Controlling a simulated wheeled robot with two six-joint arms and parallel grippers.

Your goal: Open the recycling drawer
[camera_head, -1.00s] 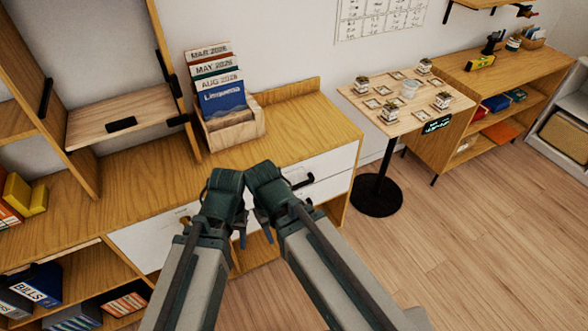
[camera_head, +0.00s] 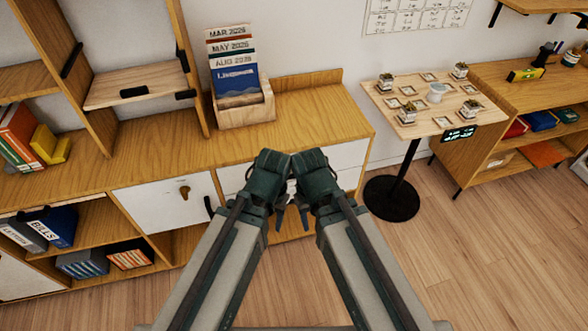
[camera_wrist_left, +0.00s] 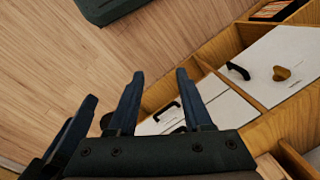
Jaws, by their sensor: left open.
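White drawer fronts (camera_head: 350,154) in the low wooden cabinet are partly hidden behind my arms in the head view. In the left wrist view a white drawer front (camera_wrist_left: 226,111) shows with a black handle (camera_wrist_left: 166,111). I cannot read which one is for recycling. My left gripper (camera_head: 277,214) is open and empty, in front of the cabinet and apart from the handle. It also shows in the left wrist view (camera_wrist_left: 158,96). My right gripper (camera_head: 303,214) is close beside it; its opening is unclear.
A calendar box (camera_head: 246,113) stands on the cabinet top (camera_head: 300,105). A small round-based table (camera_head: 391,198) with plants stands at right. The floor at right is clear.

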